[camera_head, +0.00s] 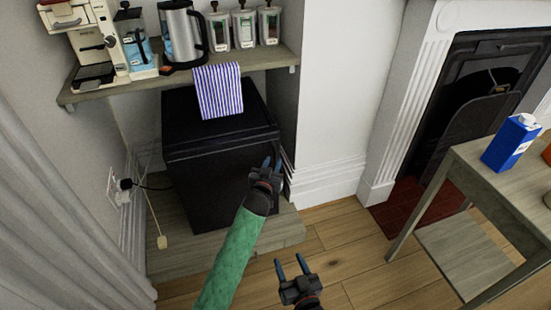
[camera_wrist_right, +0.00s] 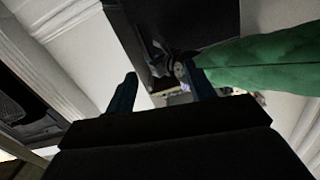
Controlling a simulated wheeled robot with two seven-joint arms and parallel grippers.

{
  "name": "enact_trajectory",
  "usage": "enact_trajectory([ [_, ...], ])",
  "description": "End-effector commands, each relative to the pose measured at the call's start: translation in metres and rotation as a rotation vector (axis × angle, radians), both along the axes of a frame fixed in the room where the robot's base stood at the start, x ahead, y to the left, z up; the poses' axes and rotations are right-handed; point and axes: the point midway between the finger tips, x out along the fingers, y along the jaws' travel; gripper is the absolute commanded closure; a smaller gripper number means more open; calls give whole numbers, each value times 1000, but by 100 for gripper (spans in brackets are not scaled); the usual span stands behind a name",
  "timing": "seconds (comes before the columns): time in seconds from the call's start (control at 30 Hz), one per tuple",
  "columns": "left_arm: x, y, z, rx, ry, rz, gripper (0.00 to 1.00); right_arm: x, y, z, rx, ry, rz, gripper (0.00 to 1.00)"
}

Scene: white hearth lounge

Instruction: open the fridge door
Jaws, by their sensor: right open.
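The small black fridge (camera_head: 205,125) stands under a wooden shelf, on a low wooden plinth. Its dark door (camera_head: 208,190) faces me, and I see no clear gap along its top edge. My left gripper (camera_head: 270,163), at the end of the green-sleeved arm, is at the right edge of the door. I cannot tell whether it touches the door or how far its fingers are apart. My right gripper (camera_head: 291,266) is open and empty, lower and nearer to me, over the floor. Its two fingers also show apart in the right wrist view (camera_wrist_right: 163,92).
A striped cloth (camera_head: 219,91) hangs from the shelf (camera_head: 140,84) over the fridge top. The shelf carries a coffee machine, a kettle and canisters. A table (camera_head: 500,185) with a blue carton (camera_head: 510,142) stands at right. Wooden floor (camera_head: 335,235) is clear between. A cable hangs left of the fridge.

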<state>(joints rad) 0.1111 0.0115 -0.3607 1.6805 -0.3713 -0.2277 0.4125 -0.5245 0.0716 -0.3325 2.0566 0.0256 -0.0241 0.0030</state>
Motion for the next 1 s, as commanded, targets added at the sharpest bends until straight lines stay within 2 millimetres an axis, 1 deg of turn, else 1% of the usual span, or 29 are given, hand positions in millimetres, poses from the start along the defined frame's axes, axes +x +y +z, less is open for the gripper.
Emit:
enact_trajectory([
  [0.03,7,-2,-1,0,0,0,71,2,0,8,6,-24,-2,46],
  [0.1,15,-4,0,1,0,0,71,4,0,17,13,-53,-4,46],
  [0.3,30,-8,0,0,1,0,71,7,0,37,26,-111,-9,46],
  [0.43,34,-9,-1,1,2,0,71,8,0,42,29,-127,-10,46],
  [0.67,34,-10,0,1,2,0,71,8,0,43,30,-129,-10,46],
  [0.7,34,-10,0,1,2,0,73,8,0,43,31,-129,-10,46],
  [0.83,34,-10,0,0,1,0,98,7,0,43,31,-128,-10,46],
  [0.87,34,-10,0,0,1,0,100,7,0,43,31,-128,-10,46],
  [1.0,34,-10,0,0,1,0,100,7,0,43,31,-128,-10,46],
])
